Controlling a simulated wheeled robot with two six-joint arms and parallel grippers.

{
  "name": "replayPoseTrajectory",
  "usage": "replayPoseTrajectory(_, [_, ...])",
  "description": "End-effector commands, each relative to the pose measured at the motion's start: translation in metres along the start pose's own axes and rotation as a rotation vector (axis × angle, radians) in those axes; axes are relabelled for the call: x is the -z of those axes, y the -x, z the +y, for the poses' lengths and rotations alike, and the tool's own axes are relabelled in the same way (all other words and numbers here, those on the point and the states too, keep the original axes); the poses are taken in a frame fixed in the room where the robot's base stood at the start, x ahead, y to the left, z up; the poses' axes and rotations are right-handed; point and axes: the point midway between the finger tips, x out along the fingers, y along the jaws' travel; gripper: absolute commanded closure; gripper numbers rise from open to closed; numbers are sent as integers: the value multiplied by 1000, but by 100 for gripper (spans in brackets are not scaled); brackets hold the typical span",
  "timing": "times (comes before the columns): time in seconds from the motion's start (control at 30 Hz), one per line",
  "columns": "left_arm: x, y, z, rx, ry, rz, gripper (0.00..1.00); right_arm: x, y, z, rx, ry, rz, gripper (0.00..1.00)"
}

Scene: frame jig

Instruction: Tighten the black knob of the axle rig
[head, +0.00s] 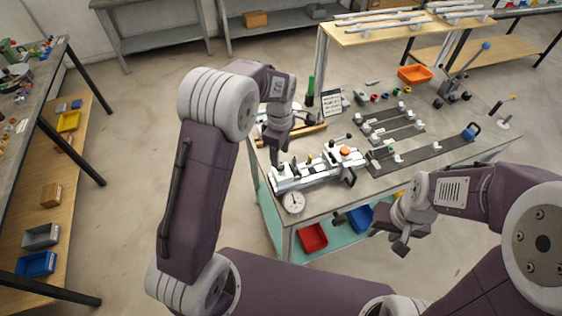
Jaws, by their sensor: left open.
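The axle rig (318,168), a white and black frame jig with an orange cap on top, lies along the near left part of the grey table. Small dark knobs and handles show on it, one dark handle (351,179) at its right end. I cannot tell which is the black knob. My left gripper (280,160) points down at the rig's left end, open; its fingertips are small here, and I cannot tell whether they touch the rig. My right gripper (390,236) hangs in front of the table's near edge, away from the rig; its jaw gap is unclear.
A round dial gauge (292,202) sits by the rig's near left corner. Behind are a wooden-handled tool (303,132), a printed card (331,103) and an orange bin (414,75). Dark rail fixtures (430,150) lie to the right. Red (312,238) and blue bins are below.

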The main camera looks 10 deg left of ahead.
Motion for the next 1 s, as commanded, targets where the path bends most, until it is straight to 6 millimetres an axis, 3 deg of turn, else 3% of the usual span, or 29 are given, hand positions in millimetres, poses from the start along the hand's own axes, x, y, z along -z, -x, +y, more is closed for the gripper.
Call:
replayPoseTrajectory(0.23, [0,-41,-1,1,0,0,49,1,7,0,0,0,0,60])
replayPoseTrajectory(0.57, [0,-49,0,-2,0,0,49,1,7,0,0,0,0,60])
replayPoseTrajectory(0.77, [0,-49,0,-1,0,0,100,1,7,0,0,0,0,60])
replayPoseTrajectory(1.0, [0,-49,0,-1,-13,0,100,1,8,0,0,0,0,60])
